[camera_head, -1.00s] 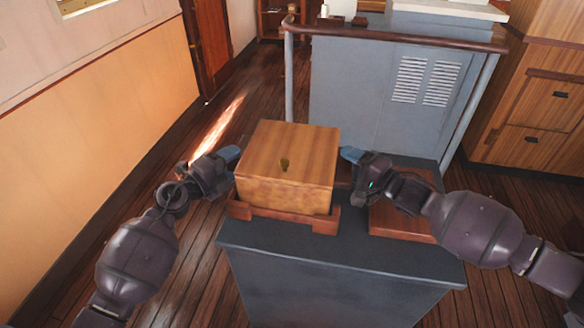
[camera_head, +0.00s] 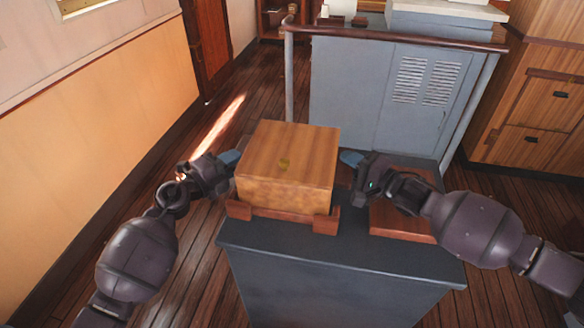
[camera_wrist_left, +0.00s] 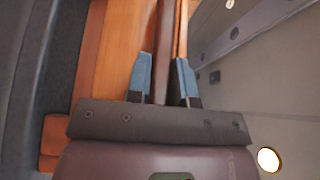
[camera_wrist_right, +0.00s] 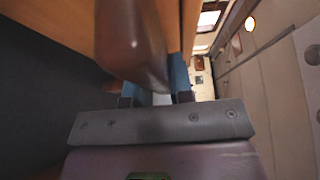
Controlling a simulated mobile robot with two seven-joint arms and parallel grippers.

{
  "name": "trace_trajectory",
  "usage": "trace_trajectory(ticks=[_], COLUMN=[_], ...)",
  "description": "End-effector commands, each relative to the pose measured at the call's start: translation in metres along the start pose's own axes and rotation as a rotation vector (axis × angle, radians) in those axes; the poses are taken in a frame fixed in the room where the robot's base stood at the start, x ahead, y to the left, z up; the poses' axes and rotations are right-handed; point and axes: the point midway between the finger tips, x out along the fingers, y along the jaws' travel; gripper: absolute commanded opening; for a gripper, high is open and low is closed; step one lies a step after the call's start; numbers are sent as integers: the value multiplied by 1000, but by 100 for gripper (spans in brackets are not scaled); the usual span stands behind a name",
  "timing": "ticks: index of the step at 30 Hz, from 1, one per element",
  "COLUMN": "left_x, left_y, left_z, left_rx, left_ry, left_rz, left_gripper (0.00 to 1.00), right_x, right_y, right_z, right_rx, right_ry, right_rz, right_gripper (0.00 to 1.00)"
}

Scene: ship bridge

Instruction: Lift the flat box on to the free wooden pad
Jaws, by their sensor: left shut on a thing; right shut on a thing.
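My left gripper (camera_head: 229,158) is at the box's left side. In the left wrist view its blue fingers are on either side of a dark brown strip, a handle (camera_wrist_left: 165,50). My right gripper (camera_head: 352,158) is at the right side, its fingers around a similar brown handle (camera_wrist_right: 132,45).
The pads stand on a low grey cabinet (camera_head: 330,280). Behind it is a taller grey console (camera_head: 350,90) with vents and a wooden rail. Wooden drawers (camera_head: 535,110) stand at the right. The plank floor at the left is clear.

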Motion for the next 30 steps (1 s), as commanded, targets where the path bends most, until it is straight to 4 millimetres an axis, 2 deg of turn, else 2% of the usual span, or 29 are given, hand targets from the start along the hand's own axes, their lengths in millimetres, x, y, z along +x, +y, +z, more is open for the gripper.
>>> trace_trajectory(ticks=[11, 30], left_x=[0, 0], left_y=[-10, -48], left_z=[1, 1], left_rx=[3, 2], left_ry=[0, -1], left_rz=[-4, -3], left_gripper=[0, 0], right_x=[0, 0], right_y=[-11, -49], right_z=[0, -1], right_rx=[-3, -3], right_ry=[-1, 0], right_rz=[-5, -5], right_gripper=[0, 0])
